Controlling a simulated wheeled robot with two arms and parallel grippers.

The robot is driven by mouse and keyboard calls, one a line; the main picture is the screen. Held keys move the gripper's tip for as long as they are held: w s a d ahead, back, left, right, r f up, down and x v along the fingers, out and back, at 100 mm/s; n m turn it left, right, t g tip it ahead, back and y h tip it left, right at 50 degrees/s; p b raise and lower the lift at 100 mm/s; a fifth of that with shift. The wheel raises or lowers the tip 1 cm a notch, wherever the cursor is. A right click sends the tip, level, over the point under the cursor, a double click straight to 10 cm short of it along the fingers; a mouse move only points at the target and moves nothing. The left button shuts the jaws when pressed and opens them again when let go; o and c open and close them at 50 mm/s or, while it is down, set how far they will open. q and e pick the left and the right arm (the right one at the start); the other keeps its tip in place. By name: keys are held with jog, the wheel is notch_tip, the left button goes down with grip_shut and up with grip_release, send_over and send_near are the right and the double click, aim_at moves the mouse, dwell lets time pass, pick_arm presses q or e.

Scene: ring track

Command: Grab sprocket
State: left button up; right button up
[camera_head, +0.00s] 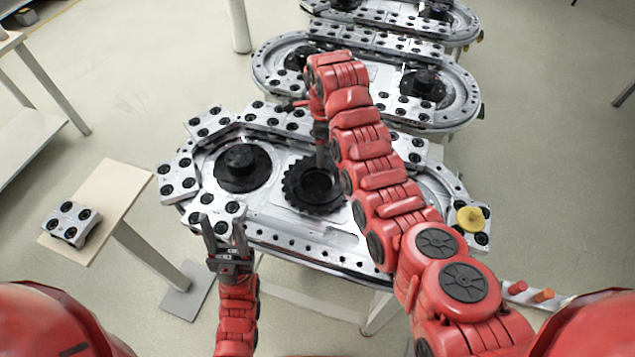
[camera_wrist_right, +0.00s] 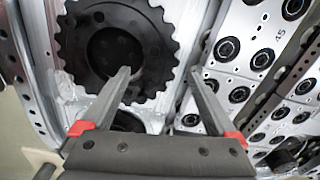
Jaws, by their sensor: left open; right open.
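The black toothed sprocket (camera_head: 298,200) lies flat on the silver oval track plate (camera_head: 262,215), right of a smooth black hub (camera_head: 240,168). It also shows in the right wrist view (camera_wrist_right: 78,38), at the upper left. My right arm reaches over the plate, and its gripper (camera_head: 322,160) points down at the sprocket's far right side, partly hidden by the arm. In the right wrist view this gripper (camera_wrist_right: 158,72) is open and empty; its left fingertip overlaps the sprocket's lower edge. My left gripper (camera_head: 223,225) is open and empty over the plate's near-left edge.
A small side table (camera_head: 105,200) at the left carries a silver block with black rings (camera_head: 72,223). Similar blocks line the plate's rim. A yellow disc (camera_head: 471,219) sits on a block at the right. Another oval track (camera_head: 275,62) stands behind.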

notch_tip(320, 180, down, 4)
jog(key=shift+a+r+p, duration=0.1)
jog(key=shift+a+p, duration=0.05)
jog(key=shift+p, duration=1)
jog(key=shift+f, duration=0.2)
jog(key=shift+w, duration=0.1)
grip_shut()
